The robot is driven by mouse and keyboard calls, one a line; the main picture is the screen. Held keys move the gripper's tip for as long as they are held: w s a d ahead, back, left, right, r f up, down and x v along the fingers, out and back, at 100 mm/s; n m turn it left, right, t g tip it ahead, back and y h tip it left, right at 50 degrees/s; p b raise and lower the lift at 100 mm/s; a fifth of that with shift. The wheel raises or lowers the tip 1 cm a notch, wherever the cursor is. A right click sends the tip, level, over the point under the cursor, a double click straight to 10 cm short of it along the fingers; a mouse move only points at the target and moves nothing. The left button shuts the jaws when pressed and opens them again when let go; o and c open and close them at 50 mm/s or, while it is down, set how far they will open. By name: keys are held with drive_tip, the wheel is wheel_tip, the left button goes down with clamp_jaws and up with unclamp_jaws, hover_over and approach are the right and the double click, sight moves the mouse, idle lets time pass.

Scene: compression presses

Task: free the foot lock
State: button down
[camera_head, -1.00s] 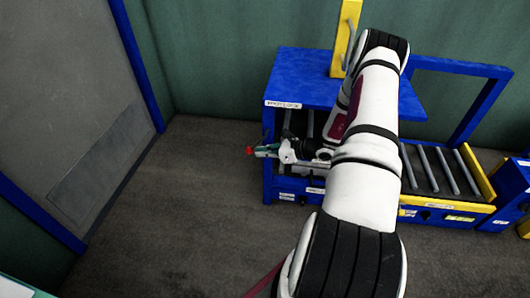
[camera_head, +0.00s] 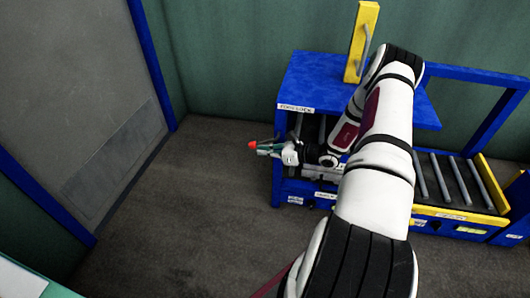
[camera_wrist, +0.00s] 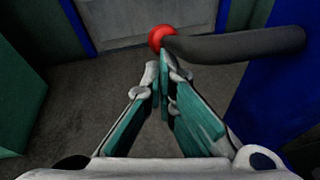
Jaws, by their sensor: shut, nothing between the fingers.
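The lever is a dark grey bar (camera_wrist: 240,45) with a red ball knob (camera_wrist: 162,37) in the wrist view. It sticks out from a blue upright on the right, and the knob is at its free end. In the head view the red knob (camera_head: 252,145) stands out left of the blue press frame (camera_head: 278,170), below a white label (camera_head: 296,108) that seems to read "FOOT LOCK". My gripper (camera_head: 268,149) is beside the knob. In the wrist view my gripper (camera_wrist: 162,68) has its teal fingers together with nothing between them, tips close to the knob; contact is unclear.
The blue press top (camera_head: 320,80) carries a yellow upright with a handle (camera_head: 362,42). A roller bed (camera_head: 450,180) with yellow edging lies right. My arm hides part of the press. Dark floor (camera_head: 190,200) is free left, up to a grey door (camera_head: 75,100).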

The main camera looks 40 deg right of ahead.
drive_tip(key=shift+a, duration=0.1)
idle(0.6)
drive_tip(key=s+d+f, duration=0.5)
drive_tip(key=s+f, duration=0.1)
drive_tip(key=s, duration=0.4)
drive_tip(key=shift+d+f, duration=0.15)
drive_tip(key=shift+d, duration=0.05)
idle(0.4)
